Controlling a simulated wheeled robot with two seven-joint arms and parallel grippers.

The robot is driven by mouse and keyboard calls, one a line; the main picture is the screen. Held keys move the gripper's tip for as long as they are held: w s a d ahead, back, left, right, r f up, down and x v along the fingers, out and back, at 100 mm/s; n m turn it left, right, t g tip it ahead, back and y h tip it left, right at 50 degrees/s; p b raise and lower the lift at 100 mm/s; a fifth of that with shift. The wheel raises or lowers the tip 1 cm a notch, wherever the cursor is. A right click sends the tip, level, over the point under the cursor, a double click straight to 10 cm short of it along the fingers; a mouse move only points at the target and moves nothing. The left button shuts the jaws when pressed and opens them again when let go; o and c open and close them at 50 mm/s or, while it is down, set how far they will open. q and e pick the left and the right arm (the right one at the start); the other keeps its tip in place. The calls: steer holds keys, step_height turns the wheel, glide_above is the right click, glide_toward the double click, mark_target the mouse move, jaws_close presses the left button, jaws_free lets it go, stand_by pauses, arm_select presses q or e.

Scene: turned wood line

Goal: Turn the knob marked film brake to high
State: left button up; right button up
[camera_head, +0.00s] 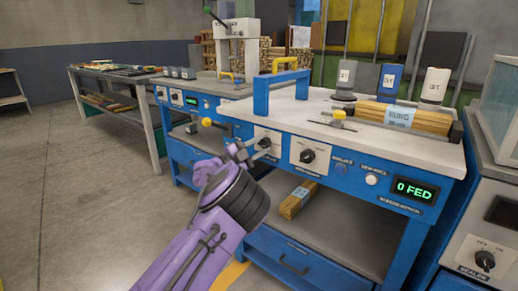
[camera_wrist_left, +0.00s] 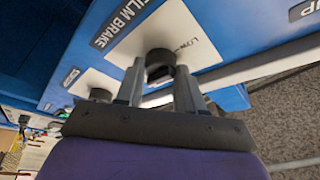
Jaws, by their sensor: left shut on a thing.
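The film brake knob (camera_wrist_left: 160,60) is a dark round knob on a white plate, under a label (camera_wrist_left: 122,20) reading FILM BRAKE. My left gripper (camera_wrist_left: 160,88) has one finger on each side of this knob and is shut on it. Part of a LOW mark shows beside the knob; the pointer's direction cannot be read. In the head view, my left gripper (camera_head: 256,147) reaches the left white plate (camera_head: 268,134) on the blue bench front, and it partly covers the knob. My right gripper is not in view.
A second dark knob (camera_head: 307,156) sits on the white plate to the right. Further right are a blue button (camera_head: 341,164), a white button (camera_head: 371,180) and a green display (camera_head: 415,191) reading 0 FED. A blue frame (camera_head: 262,92) rises above the bench edge.

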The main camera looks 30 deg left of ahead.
arm_select(q)
steer(key=shift+f, duration=0.1)
steer(key=o, duration=1)
steer(key=shift+o, duration=0.2)
steer(key=v, duration=1)
steer(key=shift+s, duration=0.3)
steer(key=shift+a, duration=0.1)
